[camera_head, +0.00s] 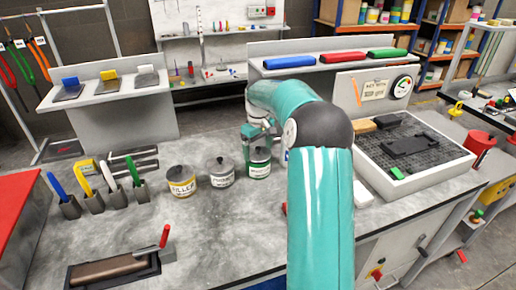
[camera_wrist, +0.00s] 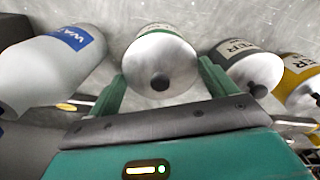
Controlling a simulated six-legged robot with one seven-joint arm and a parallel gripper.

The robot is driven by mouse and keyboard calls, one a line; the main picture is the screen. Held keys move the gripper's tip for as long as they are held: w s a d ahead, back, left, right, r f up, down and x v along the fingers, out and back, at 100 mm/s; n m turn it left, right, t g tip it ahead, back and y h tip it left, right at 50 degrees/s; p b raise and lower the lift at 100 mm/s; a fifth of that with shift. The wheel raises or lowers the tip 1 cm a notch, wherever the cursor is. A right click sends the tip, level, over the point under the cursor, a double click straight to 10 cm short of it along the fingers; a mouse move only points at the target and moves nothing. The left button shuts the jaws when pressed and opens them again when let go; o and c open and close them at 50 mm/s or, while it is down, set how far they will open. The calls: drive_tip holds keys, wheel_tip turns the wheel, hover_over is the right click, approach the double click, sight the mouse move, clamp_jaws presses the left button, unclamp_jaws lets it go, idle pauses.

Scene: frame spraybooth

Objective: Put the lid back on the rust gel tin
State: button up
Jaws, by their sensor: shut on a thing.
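A tin with a green label (camera_head: 259,170) stands on the grey bench, at the right end of a row of tins; I cannot read its label clearly. In the wrist view the green-banded tin (camera_wrist: 165,33) has a silver lid (camera_wrist: 160,62) with a black knob over its top. My gripper (camera_wrist: 161,70) has one finger at each side of this lid and is shut on it. In the head view my gripper (camera_head: 251,134) is at the tin's top, partly hidden by my arm. I cannot tell whether the lid is fully seated.
Beside it stand a dark-labelled tin (camera_head: 222,174) and a yellow-labelled filler tin (camera_head: 181,181). A white bottle with a blue label (camera_wrist: 50,68) is close on the other side in the wrist view. A grated tray (camera_head: 405,174) is at the right.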

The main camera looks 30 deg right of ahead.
drive_tip(key=shift+f, duration=0.1)
idle(0.7)
drive_tip(key=o, duration=0.8)
drive_tip(key=shift+o, duration=0.2)
drive_tip(key=shift+r, duration=3.5)
drive_tip(key=shift+c, duration=0.4)
clamp_jaws()
drive_tip(key=shift+f, duration=0.1)
